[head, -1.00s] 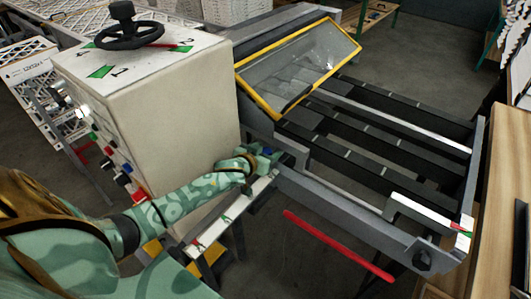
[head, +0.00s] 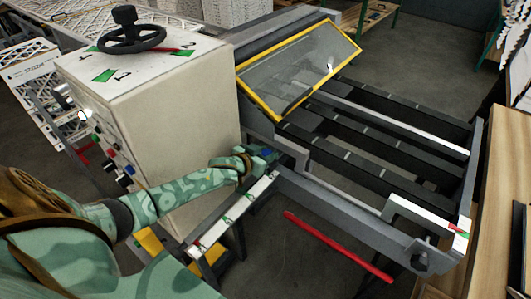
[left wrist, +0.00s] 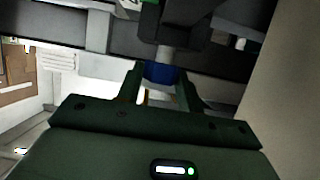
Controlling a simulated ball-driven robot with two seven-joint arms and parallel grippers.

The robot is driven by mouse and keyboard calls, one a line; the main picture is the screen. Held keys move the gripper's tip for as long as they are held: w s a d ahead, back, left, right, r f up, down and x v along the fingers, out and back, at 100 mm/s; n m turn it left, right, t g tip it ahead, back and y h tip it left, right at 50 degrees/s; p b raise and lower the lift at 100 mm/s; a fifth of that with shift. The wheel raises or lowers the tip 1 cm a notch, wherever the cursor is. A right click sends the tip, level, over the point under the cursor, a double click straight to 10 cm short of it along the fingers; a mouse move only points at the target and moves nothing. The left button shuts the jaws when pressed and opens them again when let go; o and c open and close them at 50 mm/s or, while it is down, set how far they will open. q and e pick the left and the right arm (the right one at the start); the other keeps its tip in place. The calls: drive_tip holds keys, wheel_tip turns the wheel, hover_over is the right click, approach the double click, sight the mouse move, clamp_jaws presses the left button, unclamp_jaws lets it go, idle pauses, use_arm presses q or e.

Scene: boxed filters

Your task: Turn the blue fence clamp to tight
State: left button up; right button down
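The blue fence clamp (head: 267,152) is a small blue piece on the near side of the machine, at the left end of the grey rail. In the left wrist view it shows as a blue knob (left wrist: 162,73) under a grey shaft. My left gripper (head: 259,157) is at the clamp. In the left wrist view its two fingers (left wrist: 161,82) stand on either side of the blue knob, with a pale gap below it. Whether both fingers press on it is not clear. My right gripper is not in view.
A white cabinet (head: 160,120) with a black handwheel (head: 131,38) stands left of the gripper. A yellow-framed clear guard (head: 298,70) and dark rails (head: 370,150) lie beyond. A narrow white ledge (head: 235,208) runs below the wrist. A red bar (head: 338,246) is at the front.

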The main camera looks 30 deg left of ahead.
use_arm(q)
drive_tip(key=o, duration=0.4)
drive_tip(key=p+v, duration=0.3)
drive_tip(key=v, duration=1.3)
drive_tip(key=shift+s, duration=0.15)
